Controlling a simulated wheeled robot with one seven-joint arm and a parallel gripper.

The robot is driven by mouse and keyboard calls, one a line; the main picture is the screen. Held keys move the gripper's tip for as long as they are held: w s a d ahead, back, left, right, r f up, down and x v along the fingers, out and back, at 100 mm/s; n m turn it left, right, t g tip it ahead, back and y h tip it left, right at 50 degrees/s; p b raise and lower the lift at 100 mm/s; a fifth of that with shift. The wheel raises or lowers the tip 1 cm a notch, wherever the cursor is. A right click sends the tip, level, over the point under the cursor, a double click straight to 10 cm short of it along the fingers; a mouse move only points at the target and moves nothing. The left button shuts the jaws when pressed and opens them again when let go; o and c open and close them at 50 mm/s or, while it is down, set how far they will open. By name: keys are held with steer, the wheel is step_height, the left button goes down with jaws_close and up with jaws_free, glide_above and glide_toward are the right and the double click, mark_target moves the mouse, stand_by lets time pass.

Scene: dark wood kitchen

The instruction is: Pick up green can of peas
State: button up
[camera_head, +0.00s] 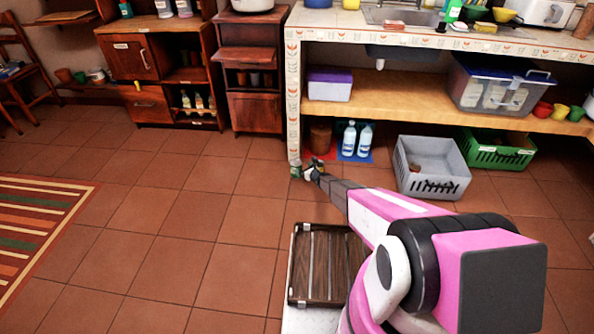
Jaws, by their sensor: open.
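A small green can (295,173) stands low at the foot of the counter's tiled leg, on the floor; it is too small to read a label. My gripper (307,168) is at the far end of my outstretched pink and grey arm, just right of the can in the picture. The jaws are open. The fingers are small and dark here, and I cannot tell whether the can lies between them or only beside them.
The tiled counter leg (294,100) rises right behind the can. Two bottles (349,138) and a grey crate (433,165) stand under the counter. A dark slatted crate (318,264) lies below my arm. The tiled floor (190,215) to the left is clear up to a striped rug (35,225).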

mark_target(296, 162)
steer(key=x, duration=0.8)
steer(key=shift+w+d, duration=0.1)
steer(key=shift+w, duration=0.1)
steer(key=shift+r, duration=0.1)
steer(key=c, duration=1.6)
